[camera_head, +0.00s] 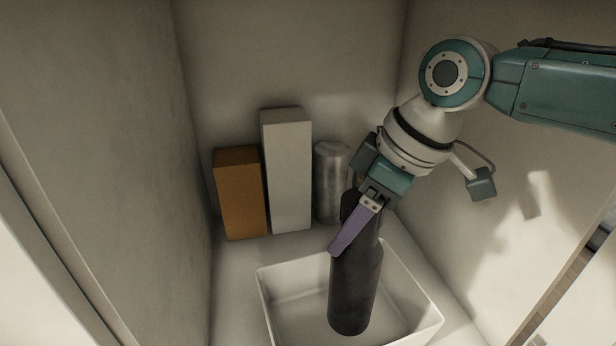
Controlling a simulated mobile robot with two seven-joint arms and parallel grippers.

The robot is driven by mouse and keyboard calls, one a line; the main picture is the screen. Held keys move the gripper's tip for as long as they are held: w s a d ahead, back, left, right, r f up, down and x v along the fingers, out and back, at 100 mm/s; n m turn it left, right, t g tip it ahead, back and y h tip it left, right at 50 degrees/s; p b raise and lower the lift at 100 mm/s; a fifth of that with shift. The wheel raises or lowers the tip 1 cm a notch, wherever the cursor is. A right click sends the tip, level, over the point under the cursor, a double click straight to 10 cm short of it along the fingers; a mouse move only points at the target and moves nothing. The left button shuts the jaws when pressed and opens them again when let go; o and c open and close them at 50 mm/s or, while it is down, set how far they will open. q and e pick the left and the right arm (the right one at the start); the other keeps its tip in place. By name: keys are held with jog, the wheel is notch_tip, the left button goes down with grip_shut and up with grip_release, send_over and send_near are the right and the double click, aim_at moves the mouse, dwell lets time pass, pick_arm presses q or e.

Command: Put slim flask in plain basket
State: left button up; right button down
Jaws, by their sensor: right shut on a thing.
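A dark slim flask (353,290) stands nearly upright, tilted slightly, in the head view. My right gripper (352,230) comes in from the upper right and is shut on the flask's upper part; one purple finger shows in front of it. The flask's lower end appears over or inside the plain white basket (287,275) at the bottom of the view. I cannot tell whether it touches the basket floor. My left gripper is not in view.
An orange-brown box (240,195), a tall white box (287,170) and a grey metallic cylinder (330,183) stand behind the basket along the back wall. Walls close in at left, back and right. The left part of the basket is empty.

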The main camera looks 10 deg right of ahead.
jog(key=shift+f, duration=0.35)
jog(key=shift+c, duration=0.6)
grip_release()
jog(key=shift+r, duration=0.15)
